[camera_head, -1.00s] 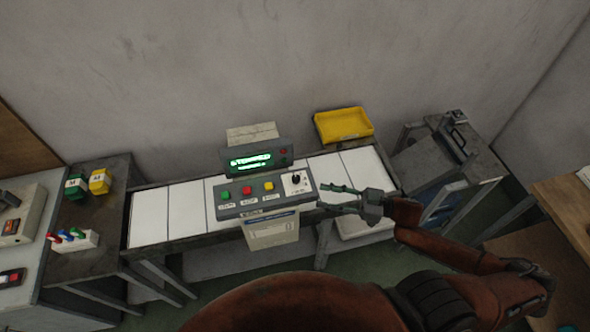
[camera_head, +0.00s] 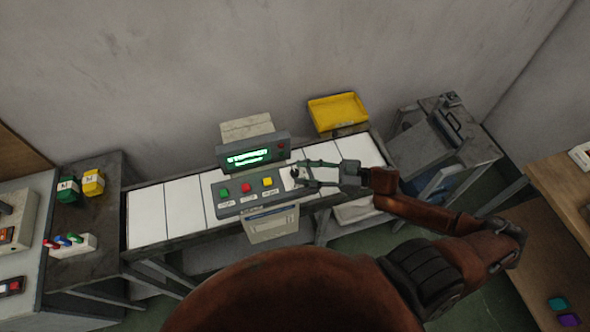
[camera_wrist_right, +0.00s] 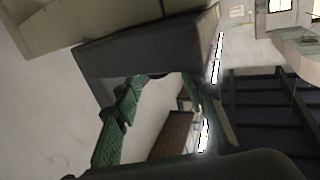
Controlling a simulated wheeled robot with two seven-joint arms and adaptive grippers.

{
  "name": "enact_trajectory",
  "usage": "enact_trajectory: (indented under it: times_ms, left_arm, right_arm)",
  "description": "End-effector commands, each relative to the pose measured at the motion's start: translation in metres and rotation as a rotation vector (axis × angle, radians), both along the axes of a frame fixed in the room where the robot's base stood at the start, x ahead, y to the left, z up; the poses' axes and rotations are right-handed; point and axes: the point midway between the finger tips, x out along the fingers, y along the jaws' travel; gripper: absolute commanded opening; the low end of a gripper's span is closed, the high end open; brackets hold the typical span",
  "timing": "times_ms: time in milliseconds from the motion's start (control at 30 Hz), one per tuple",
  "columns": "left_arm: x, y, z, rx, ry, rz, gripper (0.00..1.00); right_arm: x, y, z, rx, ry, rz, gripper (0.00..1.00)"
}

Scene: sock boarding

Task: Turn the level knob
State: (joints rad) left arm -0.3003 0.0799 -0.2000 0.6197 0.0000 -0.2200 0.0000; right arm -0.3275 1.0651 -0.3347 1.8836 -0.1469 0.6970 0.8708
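The level knob (camera_head: 295,173) is a small dark knob on a white plate at the right end of the grey control panel (camera_head: 228,207). My right gripper (camera_head: 298,173) reaches in from the right in the head view, its two fingers apart on either side of the knob. I cannot tell whether they touch it. The right wrist view also shows the green-padded fingers of the gripper (camera_wrist_right: 160,115) spread apart; I cannot make out the knob there. My left gripper is not in view.
Green, red and yellow buttons (camera_head: 246,188) sit left of the knob. A lit green display (camera_head: 248,157) stands behind them. A yellow tray (camera_head: 338,112) lies behind the white-topped conveyor (camera_head: 183,205). A side table with small coloured items (camera_head: 93,183) is at the left.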

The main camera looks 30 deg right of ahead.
Motion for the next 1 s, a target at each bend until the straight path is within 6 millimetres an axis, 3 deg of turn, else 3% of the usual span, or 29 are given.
enact_trajectory:
  times_ms: [200,567,1000]
  left_arm:
    - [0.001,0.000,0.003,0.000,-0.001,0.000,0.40]
    - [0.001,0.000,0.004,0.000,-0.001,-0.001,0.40]
    - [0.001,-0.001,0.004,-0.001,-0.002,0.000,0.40]
  right_arm:
    - [0.015,0.021,0.001,0.001,-0.001,-0.001,0.38]
    - [0.017,0.024,0.000,0.000,0.001,-0.005,0.38]
    - [0.017,0.024,0.000,0.000,0.001,-0.004,0.08]
